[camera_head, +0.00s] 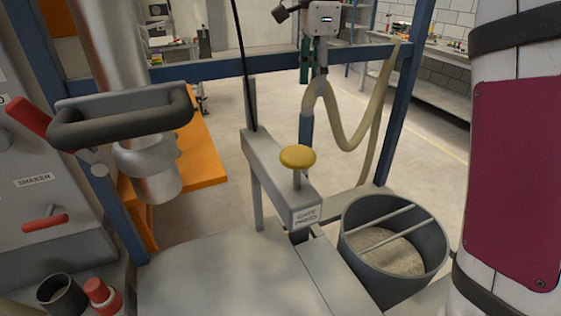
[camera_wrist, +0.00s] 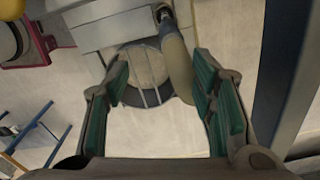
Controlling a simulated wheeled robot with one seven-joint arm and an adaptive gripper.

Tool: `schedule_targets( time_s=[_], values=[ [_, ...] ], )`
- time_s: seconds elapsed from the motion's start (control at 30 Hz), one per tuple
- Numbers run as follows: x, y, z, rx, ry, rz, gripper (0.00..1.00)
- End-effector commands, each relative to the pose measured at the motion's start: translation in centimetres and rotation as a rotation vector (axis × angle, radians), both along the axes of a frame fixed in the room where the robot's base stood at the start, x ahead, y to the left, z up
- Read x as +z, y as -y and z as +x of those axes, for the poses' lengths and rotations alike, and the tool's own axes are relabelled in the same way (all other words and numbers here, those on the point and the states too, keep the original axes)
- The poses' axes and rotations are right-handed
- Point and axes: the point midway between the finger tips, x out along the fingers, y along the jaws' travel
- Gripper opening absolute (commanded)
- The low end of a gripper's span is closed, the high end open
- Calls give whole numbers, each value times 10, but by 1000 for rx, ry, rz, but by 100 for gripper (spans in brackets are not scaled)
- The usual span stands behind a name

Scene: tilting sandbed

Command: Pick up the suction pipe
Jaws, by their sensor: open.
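A flexible beige hose (camera_head: 352,145), which looks like the suction pipe, hangs in a loop near the frame's right post. Its upper left end is just below my gripper (camera_head: 312,72). In the wrist view my gripper (camera_wrist: 160,80) has its teal-padded fingers spread wide, with nothing clamped. The beige hose (camera_wrist: 178,65) shows beyond them, nearer the right finger, with a dark end at the top. I cannot tell whether it lies between the fingers in depth. A thick metal pipe (camera_head: 112,45) with a dark handle (camera_head: 125,118) stands at the left in the head view.
A grey bucket (camera_head: 358,262) with two crossbars holds sand; it also shows in the wrist view (camera_wrist: 128,97). A yellow knob (camera_head: 298,156) stands on a grey beam. The blue frame (camera_head: 400,110) has posts and a crossbar near my gripper. Open floor lies behind.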

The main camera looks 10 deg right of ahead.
Motion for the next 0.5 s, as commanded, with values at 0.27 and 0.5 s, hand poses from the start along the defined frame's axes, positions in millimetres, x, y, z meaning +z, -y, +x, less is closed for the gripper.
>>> schedule_targets(
  time_s=[0.27, 0.5],
  values=[
    [-27, 0, 3, -27, -10, 2, 51],
    [-71, 0, 3, -27, -9, 0, 51]
  ],
)
